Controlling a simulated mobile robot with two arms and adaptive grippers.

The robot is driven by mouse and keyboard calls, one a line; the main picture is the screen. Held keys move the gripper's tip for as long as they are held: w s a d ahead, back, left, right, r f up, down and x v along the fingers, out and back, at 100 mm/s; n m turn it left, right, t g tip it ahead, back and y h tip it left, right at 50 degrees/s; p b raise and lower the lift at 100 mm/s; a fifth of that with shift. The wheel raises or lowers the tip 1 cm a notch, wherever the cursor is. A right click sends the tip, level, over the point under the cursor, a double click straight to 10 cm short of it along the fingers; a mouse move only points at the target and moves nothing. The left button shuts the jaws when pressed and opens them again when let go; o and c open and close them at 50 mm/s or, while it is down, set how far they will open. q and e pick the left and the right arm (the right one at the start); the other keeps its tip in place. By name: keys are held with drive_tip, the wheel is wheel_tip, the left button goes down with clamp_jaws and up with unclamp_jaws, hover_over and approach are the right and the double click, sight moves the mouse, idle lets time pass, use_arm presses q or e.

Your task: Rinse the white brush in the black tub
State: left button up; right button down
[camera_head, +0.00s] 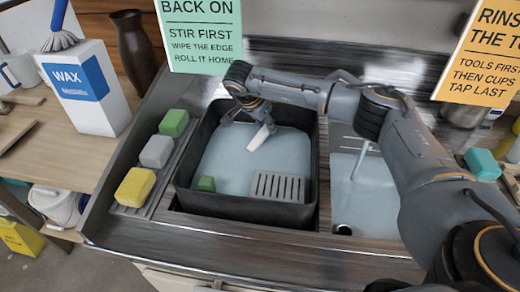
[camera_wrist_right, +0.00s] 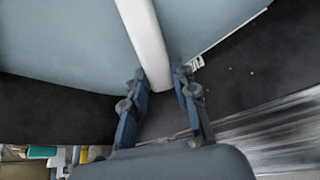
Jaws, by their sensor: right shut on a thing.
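The black tub (camera_head: 245,212) is set in the counter and holds pale blue water. My right gripper (camera_head: 250,106) is over the back part of the tub and is shut on the white brush (camera_head: 259,137). The brush points down and slants toward the water; I cannot tell whether its tip touches. In the right wrist view, the white brush (camera_wrist_right: 143,38) runs up from between the fingers of my right gripper (camera_wrist_right: 160,80). Its bristles cannot be made out. My left gripper is not in view.
A grey slotted grate (camera_head: 278,187) and a green block (camera_head: 206,184) are in the tub. Green (camera_head: 174,122), grey (camera_head: 156,151) and yellow (camera_head: 135,187) sponges line its left side. A second basin (camera_head: 365,200) lies right, partly under my arm. A WAX box (camera_head: 88,88) stands left.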

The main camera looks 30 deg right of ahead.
drive_tip(key=s+d+p, duration=0.2)
drive_tip(key=s, duration=0.3)
drive_tip(key=shift+s, duration=0.35)
drive_tip(key=shift+r, duration=0.15)
wheel_tip(320, 180, up, 11)
drive_tip(key=p, duration=0.7)
drive_tip(key=shift+f, duration=0.2)
idle(0.5)
wheel_tip(320, 180, up, 7)
drive_tip(key=p, duration=0.4)
drive_tip(key=shift+r+p, duration=0.2)
drive_tip(key=shift+p, duration=0.1)
